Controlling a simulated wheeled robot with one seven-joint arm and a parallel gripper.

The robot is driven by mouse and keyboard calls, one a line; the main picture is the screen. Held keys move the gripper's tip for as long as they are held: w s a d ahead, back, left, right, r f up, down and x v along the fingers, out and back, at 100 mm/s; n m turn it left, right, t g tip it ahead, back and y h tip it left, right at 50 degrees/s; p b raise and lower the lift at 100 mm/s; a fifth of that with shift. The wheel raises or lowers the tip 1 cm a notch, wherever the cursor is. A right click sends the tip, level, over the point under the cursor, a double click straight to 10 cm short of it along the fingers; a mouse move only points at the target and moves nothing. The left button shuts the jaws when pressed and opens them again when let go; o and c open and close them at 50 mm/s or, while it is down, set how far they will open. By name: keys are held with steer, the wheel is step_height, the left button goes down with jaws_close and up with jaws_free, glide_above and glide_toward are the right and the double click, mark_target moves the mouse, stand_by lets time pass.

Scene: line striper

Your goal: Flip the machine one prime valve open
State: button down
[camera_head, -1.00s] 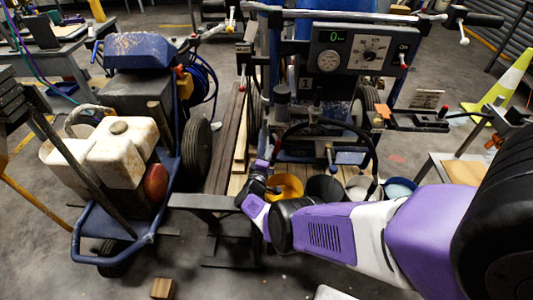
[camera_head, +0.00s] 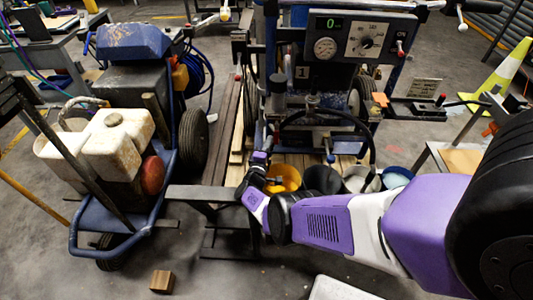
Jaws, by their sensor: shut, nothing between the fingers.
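Machine one is the blue line striper with a "1" plate (camera_head: 302,72) below its dark control panel (camera_head: 361,37). The panel has a green display reading 0, a gauge and a dial. A small blue-tipped part (camera_head: 331,158) hangs low at the front of the machine, above the buckets; I cannot tell whether it is the prime valve, or how the valve is set. My gripper (camera_head: 262,168) is shut and empty, low at the machine's left front, before the yellow bucket (camera_head: 283,178). Its fingertips are small and partly hidden by my wrist.
A blue cart (camera_head: 150,228) with a white fuel can (camera_head: 118,140) stands at left. A black hose loops across the machine's front. A wooden block (camera_head: 162,281) lies on the floor. A yellow and white cone (camera_head: 507,75) stands at right.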

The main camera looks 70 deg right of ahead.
steer(key=w+a+r+m+t+y+p, duration=0.1)
steer(key=w+r+m+t+y+p, duration=0.15)
steer(key=r+m, duration=0.5)
steer(key=w+a+r+m+t+y+p, duration=0.1)
steer(key=r+m+y+p, duration=0.1)
steer(key=r+m+p, duration=0.4)
steer(key=s+a+f+n+t+b, duration=0.1)
steer(key=s+a+t+b, duration=0.3)
steer(key=a, duration=0.9)
steer(key=s+a+n+t+y+b, duration=0.1)
steer(key=s+a+t+b, duration=0.3)
steer(key=s+a, duration=0.5)
steer(key=shift+s+a+f+n+b, duration=0.15)
steer(key=shift+a+f+n+b, duration=0.3)
steer(key=shift+a+b, duration=1.3)
steer(key=shift+a+r+y+p, duration=0.1)
steer(key=shift+a+y+p, duration=0.15)
steer(key=shift+a+p, duration=0.15)
